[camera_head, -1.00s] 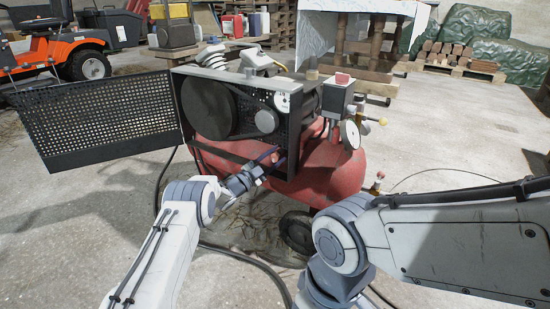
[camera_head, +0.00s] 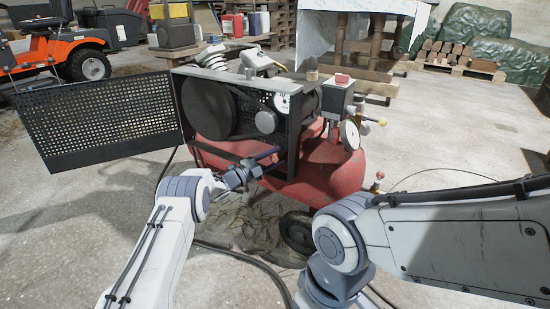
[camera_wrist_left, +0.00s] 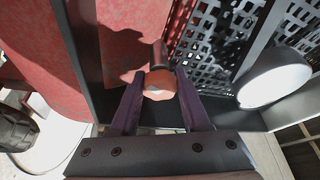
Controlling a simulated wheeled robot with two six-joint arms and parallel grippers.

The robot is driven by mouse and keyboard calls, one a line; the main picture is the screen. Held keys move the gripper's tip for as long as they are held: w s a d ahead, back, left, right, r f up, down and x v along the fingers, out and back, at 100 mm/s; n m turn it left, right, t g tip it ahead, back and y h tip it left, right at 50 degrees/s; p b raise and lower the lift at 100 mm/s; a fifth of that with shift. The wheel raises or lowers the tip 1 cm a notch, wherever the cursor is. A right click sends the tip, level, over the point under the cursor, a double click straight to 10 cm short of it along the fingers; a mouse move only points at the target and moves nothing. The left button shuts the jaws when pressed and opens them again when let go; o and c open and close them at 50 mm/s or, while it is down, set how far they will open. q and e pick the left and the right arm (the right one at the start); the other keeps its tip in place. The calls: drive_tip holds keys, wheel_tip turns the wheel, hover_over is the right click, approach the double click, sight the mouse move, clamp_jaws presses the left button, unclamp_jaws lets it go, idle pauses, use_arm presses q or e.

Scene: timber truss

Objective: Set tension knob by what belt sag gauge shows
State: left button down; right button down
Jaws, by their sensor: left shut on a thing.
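The knob (camera_wrist_left: 160,84) is round and orange-red on a short stem, at the middle of the left wrist view. My left gripper (camera_wrist_left: 162,98) is shut on it, with one dark finger on each side. In the head view my left gripper (camera_head: 272,153) reaches the lower front of the compressor's belt side, and the knob is hidden there. The belt sag gauge (camera_head: 283,103) is a small white dial at the upper right of the belt side; its reading is too small to tell. The belt runs between a large dark pulley (camera_head: 205,108) and a small pulley (camera_head: 266,121).
The red tank (camera_head: 335,172) lies behind my left gripper. A perforated guard panel (camera_head: 95,120) stands swung open at left. A second dial (camera_head: 349,134) is at the compressor's right. A hose (camera_head: 240,254) lies on the floor. My right arm fills the lower right.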

use_arm(q)
drive_tip(key=shift+a, duration=0.1)
drive_tip(key=shift+c, duration=1.9)
unclamp_jaws()
drive_tip(key=p+v, duration=0.6)
drive_tip(key=v, duration=0.4)
drive_tip(key=shift+a, duration=0.15)
